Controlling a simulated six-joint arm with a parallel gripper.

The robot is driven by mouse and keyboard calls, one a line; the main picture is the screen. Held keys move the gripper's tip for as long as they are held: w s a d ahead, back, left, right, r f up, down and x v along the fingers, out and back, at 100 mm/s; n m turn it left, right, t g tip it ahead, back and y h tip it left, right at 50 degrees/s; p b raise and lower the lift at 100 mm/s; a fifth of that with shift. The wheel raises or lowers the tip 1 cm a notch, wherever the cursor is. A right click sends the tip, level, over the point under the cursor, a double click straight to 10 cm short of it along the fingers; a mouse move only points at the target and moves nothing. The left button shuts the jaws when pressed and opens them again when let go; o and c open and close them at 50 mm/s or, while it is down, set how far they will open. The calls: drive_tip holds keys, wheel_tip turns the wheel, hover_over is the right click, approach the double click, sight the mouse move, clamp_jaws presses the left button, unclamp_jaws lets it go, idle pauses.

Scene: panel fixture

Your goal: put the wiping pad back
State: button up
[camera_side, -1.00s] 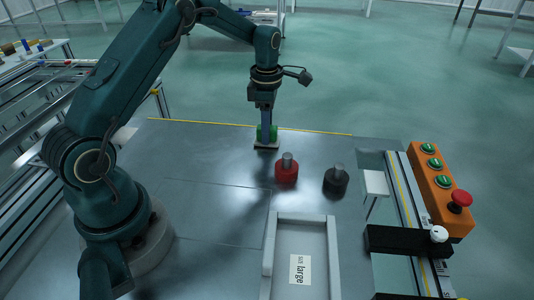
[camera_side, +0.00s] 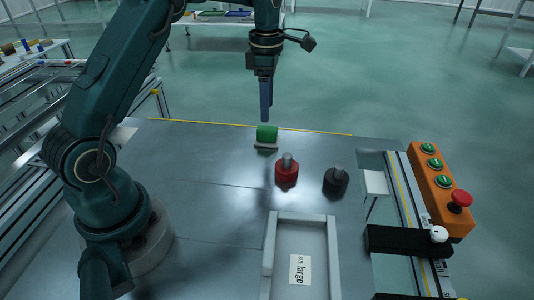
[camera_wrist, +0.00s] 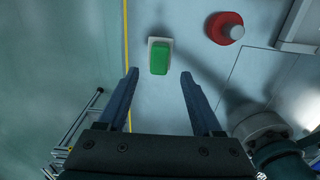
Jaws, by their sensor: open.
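The wiping pad (camera_side: 267,133) is a green block on a pale, flat base (camera_side: 264,145) near the far edge of the metal table. In the wrist view the green pad (camera_wrist: 160,59) lies on its whitish base, ahead of and between my fingers. My gripper (camera_side: 266,112) is above the pad, apart from it, pointing down. In the wrist view my gripper (camera_wrist: 157,75) is open, with two dark blue fingers spread and nothing between them.
A red weight-like piece (camera_side: 286,171) and a black one (camera_side: 336,181) stand nearby on the table. A tray (camera_side: 269,242) labelled "large" lies in front. An orange button box (camera_side: 436,188) stands at the right.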

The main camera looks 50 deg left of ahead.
sight(267, 128)
drive_tip(key=s+d+r+m+t, duration=0.3)
drive_tip(key=s+d+r+m, duration=0.55)
drive_tip(key=r+m, duration=0.45)
drive_tip(key=s+d+f+m+t, duration=0.2)
drive_tip(key=s+f+m, duration=0.4)
drive_tip(key=s+m, duration=0.5)
drive_tip(key=d+m, duration=0.1)
drive_tip(key=m, duration=0.2)
drive_tip(key=shift+s+d+t, duration=0.2)
drive_tip(key=shift+d+t, duration=0.05)
drive_tip(key=shift+t, duration=0.05)
